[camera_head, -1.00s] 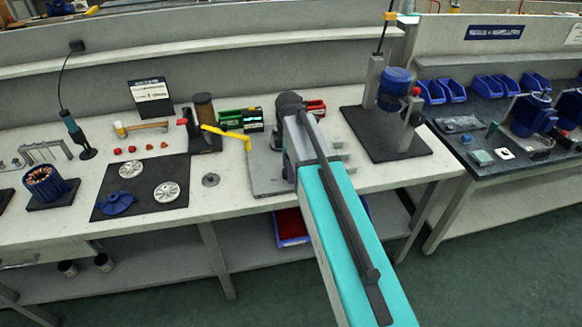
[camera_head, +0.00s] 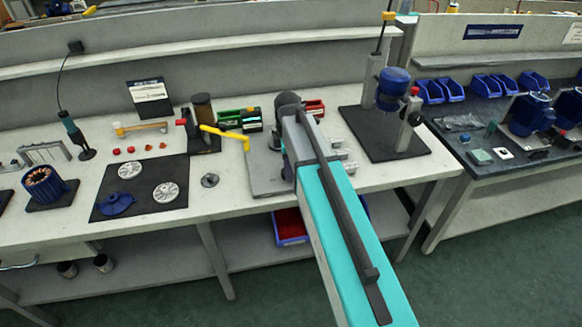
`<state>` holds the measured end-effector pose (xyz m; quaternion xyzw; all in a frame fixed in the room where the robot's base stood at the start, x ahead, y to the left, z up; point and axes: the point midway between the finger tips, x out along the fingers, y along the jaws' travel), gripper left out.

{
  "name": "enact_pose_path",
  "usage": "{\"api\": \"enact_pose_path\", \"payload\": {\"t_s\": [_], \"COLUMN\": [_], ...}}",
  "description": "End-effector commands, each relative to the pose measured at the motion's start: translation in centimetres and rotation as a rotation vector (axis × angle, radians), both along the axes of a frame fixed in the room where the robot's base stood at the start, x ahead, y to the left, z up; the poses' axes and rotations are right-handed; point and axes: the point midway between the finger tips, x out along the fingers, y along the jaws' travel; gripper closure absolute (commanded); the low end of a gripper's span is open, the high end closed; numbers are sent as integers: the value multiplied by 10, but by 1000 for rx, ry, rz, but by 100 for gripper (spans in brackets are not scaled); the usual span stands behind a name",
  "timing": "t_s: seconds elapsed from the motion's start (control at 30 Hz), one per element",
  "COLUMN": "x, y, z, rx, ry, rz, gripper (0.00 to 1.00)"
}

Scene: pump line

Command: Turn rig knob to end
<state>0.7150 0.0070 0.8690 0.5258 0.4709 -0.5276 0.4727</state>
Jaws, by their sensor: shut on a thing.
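My teal and grey arm reaches from the bottom right up to the bench, and its far end lies over a grey base plate (camera_head: 264,180). My gripper is not visible; the arm hides whatever is behind its end. A stand (camera_head: 374,78) on a dark base (camera_head: 362,125) to the right carries a blue motor-like unit (camera_head: 394,82), with a small red knob-like part (camera_head: 415,91) at its right side. I cannot tell whether this red part is the rig knob. Small light grey parts (camera_head: 345,155) show just right of the arm.
A yellow bent handle (camera_head: 225,135) reaches close to the arm's left. A dark mat (camera_head: 125,205) holds metal discs and a blue part. A dark bench (camera_head: 490,130) with blue bins is at right.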

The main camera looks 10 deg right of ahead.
Motion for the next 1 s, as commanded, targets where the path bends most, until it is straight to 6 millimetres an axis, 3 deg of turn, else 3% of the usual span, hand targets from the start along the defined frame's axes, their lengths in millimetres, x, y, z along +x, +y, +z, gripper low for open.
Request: {"api": "enact_pose_path", "payload": {"t_s": [1.0], "x": [2], "y": [6], "z": [2], "rx": [11], "ry": [-3], "rz": [-858], "gripper": [86]}}
